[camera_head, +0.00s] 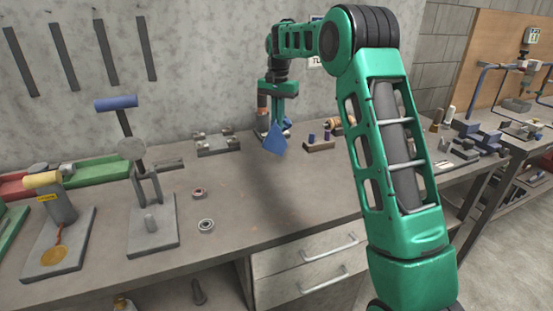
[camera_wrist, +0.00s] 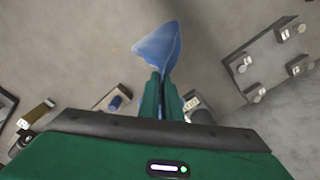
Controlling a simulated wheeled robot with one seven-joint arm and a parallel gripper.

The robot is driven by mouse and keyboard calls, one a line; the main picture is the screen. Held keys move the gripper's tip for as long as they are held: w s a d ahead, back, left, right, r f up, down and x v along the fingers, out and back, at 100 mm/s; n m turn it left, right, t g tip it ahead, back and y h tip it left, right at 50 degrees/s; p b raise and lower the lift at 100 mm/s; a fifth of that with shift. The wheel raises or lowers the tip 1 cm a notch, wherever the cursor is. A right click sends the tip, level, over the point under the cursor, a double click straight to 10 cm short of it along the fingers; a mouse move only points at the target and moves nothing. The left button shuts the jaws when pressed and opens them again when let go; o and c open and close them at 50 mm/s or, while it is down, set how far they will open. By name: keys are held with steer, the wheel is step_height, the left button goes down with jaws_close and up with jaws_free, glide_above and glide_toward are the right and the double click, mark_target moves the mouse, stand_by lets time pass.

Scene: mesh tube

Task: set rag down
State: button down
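The rag is a blue cloth (camera_head: 275,139) hanging from my gripper (camera_head: 277,118) above the far part of the workbench (camera_head: 252,215). In the wrist view the same cloth (camera_wrist: 160,47) spreads out beyond the fingertips of my gripper (camera_wrist: 163,76). The two green fingers are close together with the cloth pinched between them. The cloth's lower corner points down. I cannot tell for certain whether it touches the bench top.
A grey fixture (camera_head: 216,144) stands left of the cloth, and a small block with pegs (camera_head: 319,142) stands to its right. Two small rings (camera_head: 206,225) and a lever press (camera_head: 150,215) are nearer the front left. The bench middle is clear.

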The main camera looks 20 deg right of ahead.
steer(key=shift+w, duration=0.15)
stand_by(0.3)
steer(key=w+d+f+m+b, duration=0.1)
steer(key=w+m, duration=0.8)
steer(key=m, duration=0.5)
steer(key=s+f, duration=0.1)
steer(key=f, duration=0.1)
steer(key=s+f, duration=0.3)
steer(key=shift+s+a+f, duration=0.15)
steer(key=shift+s+f, duration=0.15)
steer(key=shift+f, duration=0.1)
glide_toward(281, 162)
steer(key=shift+w+f, duration=0.15)
steer(key=shift+f, duration=2.4)
steer(key=c, duration=1.6)
jaws_free()
steer(key=shift+o, duration=0.2)
